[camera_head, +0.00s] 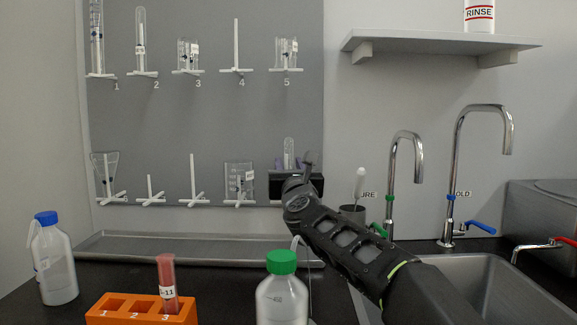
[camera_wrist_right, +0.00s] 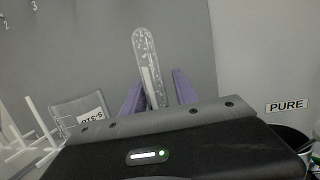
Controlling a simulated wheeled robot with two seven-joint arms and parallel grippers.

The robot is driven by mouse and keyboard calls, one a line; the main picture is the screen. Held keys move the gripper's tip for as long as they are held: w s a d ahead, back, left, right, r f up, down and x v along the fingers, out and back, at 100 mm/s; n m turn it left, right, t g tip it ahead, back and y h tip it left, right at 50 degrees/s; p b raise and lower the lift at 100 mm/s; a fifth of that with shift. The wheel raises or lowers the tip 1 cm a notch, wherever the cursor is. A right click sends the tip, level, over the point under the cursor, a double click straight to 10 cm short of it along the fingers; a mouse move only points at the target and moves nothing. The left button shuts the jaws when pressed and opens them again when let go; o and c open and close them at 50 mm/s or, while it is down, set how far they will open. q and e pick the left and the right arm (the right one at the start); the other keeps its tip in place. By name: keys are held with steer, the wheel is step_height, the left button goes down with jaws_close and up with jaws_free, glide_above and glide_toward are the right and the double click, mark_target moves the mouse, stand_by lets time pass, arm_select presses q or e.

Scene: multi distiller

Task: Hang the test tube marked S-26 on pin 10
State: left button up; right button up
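A clear test tube (camera_head: 289,150) stands upside down, rounded end up, at the bottom-right place of the grey pegboard (camera_head: 215,110), where pin 10 would be. My right gripper (camera_head: 290,164) is around its lower part. In the right wrist view the tube (camera_wrist_right: 148,62) stands upright between the purple fingers (camera_wrist_right: 157,92), which look spread with small gaps beside it. Its label is not readable, so I cannot confirm S-26. My gripper body hides the tube's lower end and any pin there. My left gripper is not in view.
Glassware hangs on several other pins, with a beaker (camera_head: 239,176) just left of my right gripper. An orange rack (camera_head: 140,311) holds a red tube (camera_head: 167,280). A green-capped bottle (camera_head: 282,298) stands before the tray (camera_head: 180,245). Taps and a sink (camera_head: 490,285) are right.

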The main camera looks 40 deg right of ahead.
steer(key=shift+o, duration=1)
steer(key=shift+w+a+f, duration=0.2)
steer(key=shift+f, duration=0.3)
steer(key=shift+w+a+f, duration=0.2)
steer(key=shift+f, duration=0.25)
steer(key=v, duration=0.7)
steer(key=shift+a+b, duration=0.3)
steer(key=shift+b, duration=0.1)
steer(key=shift+s+f, duration=0.1)
steer(key=shift+s, duration=0.05)
steer(key=shift+s, duration=0.1)
steer(key=s+a, duration=0.4)
steer(key=s, duration=0.1)
steer(key=shift+s, duration=0.2)
steer(key=shift+a, duration=0.1)
